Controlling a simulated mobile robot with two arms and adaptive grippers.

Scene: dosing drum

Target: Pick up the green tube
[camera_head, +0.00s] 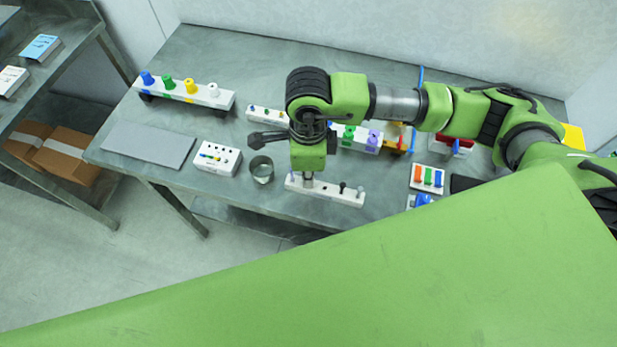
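Several things here are green, and I cannot tell which one is the tube. A green-topped piece (168,82) stands in the white rack (221,101) at the back left, between a blue and a yellow one. A green piece (349,132) stands in a second rack, next to a purple one. A green strip (428,176) lies on a small white block between orange and blue. My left gripper is not in view.
A white holder with pegs (337,192) lies near the front edge. A grey plate (148,145) lies left. My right arm hides part of the table's middle.

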